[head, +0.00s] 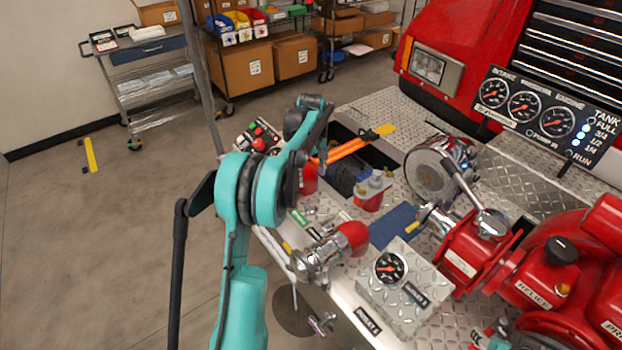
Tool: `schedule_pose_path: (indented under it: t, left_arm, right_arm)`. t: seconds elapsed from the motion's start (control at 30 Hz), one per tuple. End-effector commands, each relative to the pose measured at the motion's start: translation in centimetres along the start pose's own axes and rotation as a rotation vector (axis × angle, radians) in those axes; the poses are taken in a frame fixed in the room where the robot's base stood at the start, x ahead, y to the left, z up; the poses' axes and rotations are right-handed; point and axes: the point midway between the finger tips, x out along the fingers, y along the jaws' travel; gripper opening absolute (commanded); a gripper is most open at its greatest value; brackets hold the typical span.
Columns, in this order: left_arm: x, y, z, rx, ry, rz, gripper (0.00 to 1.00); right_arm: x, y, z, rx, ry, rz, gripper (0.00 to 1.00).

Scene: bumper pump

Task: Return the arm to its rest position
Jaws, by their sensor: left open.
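My left arm, teal with dark joints, rises from the bottom of the head view and bends at a large joint left of the metal bench. My left gripper (311,103) is at the dark far end of this arm, in front of the bench's back left corner. It is open, and I see nothing held in it. Its fingertips are hard to make out against the dark parts. My right gripper is not in view.
Close right of the arm are an orange bar (347,151), a red-capped chrome fitting (325,252) and a gauge block (385,285) on the diamond-plate bench. A red pump (560,275) stands at right.

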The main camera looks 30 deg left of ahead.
Motion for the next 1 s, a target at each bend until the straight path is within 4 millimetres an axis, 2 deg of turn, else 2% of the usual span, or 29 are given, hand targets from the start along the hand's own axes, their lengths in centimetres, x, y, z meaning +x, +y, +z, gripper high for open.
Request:
schedule_pose_path:
  t: [0.4, 0.53, 0.67, 0.8, 1.0]
  left_arm:
    - [-0.1, 0.0, 0.1, 0.003, 0.001, 0.001, 0.64]
    - [-1.5, -0.2, 1.5, 0.047, 0.015, 0.017, 0.64]
    - [-4.6, -1.0, 4.9, 0.165, 0.057, 0.061, 0.64]
    - [-7.9, -2.9, 9.8, 0.331, 0.122, 0.122, 0.64]
    - [-10.6, -6.7, 16.7, 0.570, 0.224, 0.202, 0.64]
  right_arm:
    - [0.0, 0.0, 0.0, 0.000, 0.000, 0.000, 0.40]
    - [0.0, 0.0, 0.0, 0.000, 0.000, 0.000, 0.40]
    - [0.0, 0.0, 0.0, 0.000, 0.000, 0.000, 0.40]
    - [0.0, 0.0, 0.0, 0.000, 0.000, 0.000, 0.40]
    - [0.0, 0.0, 0.0, 0.000, 0.000, 0.000, 0.40]
